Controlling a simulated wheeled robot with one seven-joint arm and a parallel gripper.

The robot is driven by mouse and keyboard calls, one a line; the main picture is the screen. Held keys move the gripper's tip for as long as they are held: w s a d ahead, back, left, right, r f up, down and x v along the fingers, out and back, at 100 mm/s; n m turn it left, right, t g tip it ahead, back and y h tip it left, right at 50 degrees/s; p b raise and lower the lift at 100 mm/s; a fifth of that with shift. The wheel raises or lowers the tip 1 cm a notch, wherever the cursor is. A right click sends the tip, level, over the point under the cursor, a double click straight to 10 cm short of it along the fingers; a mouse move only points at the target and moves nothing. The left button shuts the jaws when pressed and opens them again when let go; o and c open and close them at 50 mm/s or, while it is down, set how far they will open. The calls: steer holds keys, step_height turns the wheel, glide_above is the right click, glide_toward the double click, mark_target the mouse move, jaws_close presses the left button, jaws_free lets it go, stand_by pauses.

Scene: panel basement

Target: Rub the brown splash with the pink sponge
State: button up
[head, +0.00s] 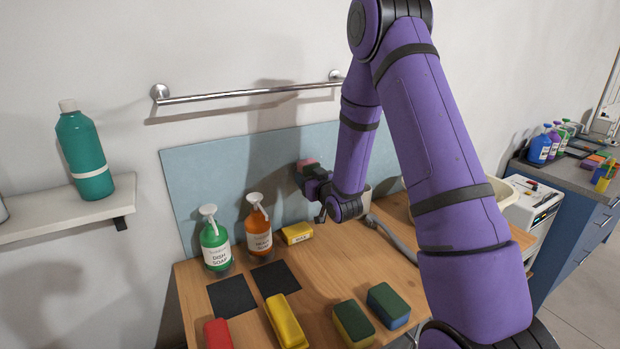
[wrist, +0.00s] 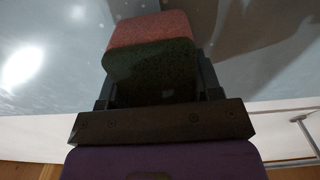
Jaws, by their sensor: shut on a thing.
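My gripper (head: 310,177) is shut on the pink sponge (head: 305,162), in front of the light blue panel (head: 205,160) on the wall. In the wrist view the pink sponge (wrist: 150,29) shows a pink layer and a dark green layer between the fingers of my gripper (wrist: 155,85). The sponge is close to the panel; I cannot tell whether it touches. I see no brown splash in either view; my arm and the sponge hide part of the panel.
A green dish soap bottle (head: 215,243), an orange bottle (head: 259,228) and a yellow box (head: 297,233) stand below the panel. Other sponges (head: 352,322) lie at the wooden counter's front. A metal rail (head: 250,95) runs above the panel. A shelf with a teal bottle (head: 85,150) is left.

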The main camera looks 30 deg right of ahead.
steer(key=shift+w, duration=1)
stand_by(0.4)
steer(key=shift+d, duration=0.1)
steer(key=d, duration=0.3)
steer(key=shift+d, duration=0.4)
steer(key=shift+a, duration=0.1)
steer(key=shift+w+a+r, duration=0.1)
steer(key=shift+w+a, duration=0.05)
steer(key=shift+a, duration=0.9)
steer(key=shift+w+a, duration=0.1)
steer(key=shift+a, duration=0.95)
steer(key=shift+c, duration=0.4)
steer(key=shift+s, duration=0.1)
